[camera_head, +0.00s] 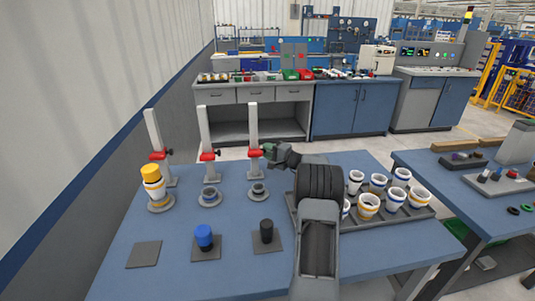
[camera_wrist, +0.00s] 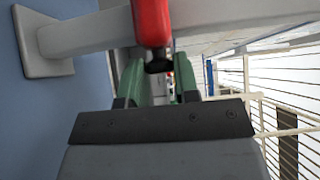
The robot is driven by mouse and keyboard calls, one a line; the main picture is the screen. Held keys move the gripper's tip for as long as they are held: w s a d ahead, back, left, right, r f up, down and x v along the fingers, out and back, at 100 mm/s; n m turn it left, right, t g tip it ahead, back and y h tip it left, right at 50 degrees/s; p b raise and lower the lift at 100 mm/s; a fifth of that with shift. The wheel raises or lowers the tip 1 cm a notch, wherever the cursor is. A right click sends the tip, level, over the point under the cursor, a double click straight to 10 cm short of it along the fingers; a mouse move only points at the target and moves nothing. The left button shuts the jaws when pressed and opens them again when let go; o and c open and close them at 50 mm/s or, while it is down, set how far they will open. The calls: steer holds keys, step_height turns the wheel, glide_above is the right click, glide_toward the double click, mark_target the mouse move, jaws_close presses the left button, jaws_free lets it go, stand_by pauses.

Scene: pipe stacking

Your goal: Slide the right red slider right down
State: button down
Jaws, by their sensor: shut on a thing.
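Three grey upright posts stand along the back of the blue table, each with a red slider. The right red slider (camera_head: 255,153) is low on the right post (camera_head: 252,122), above a small grey ring base (camera_head: 258,191). My gripper (camera_head: 268,149) reaches it from the right and is shut on it. In the wrist view the red slider (camera_wrist: 151,20) and its black knob (camera_wrist: 159,66) show at the green fingers (camera_wrist: 159,82); the exact contact is partly hidden. The middle red slider (camera_head: 208,156) and left red slider (camera_head: 160,155) sit at similar heights.
A yellow-topped white pipe stack (camera_head: 153,185) stands at the left post. Blue (camera_head: 204,236) and black (camera_head: 266,231) cylinders stand on dark pads in front. A grey tray (camera_head: 412,216) of white pipe rings lies right, partly behind my arm.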

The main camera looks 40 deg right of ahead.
steer(key=shift+f, duration=0.45)
steer(key=c, duration=0.9)
jaws_free()
steer(key=shift+r, duration=0.1)
steer(key=shift+o, duration=0.2)
steer(key=shift+r, duration=0.1)
steer(key=s+a+r+b, duration=0.1)
steer(key=s+a+r, duration=0.5)
steer(key=s+r, duration=0.6)
steer(key=shift+s+r, duration=0.35)
steer(key=shift+r, duration=0.1)
steer(key=shift+a, duration=0.1)
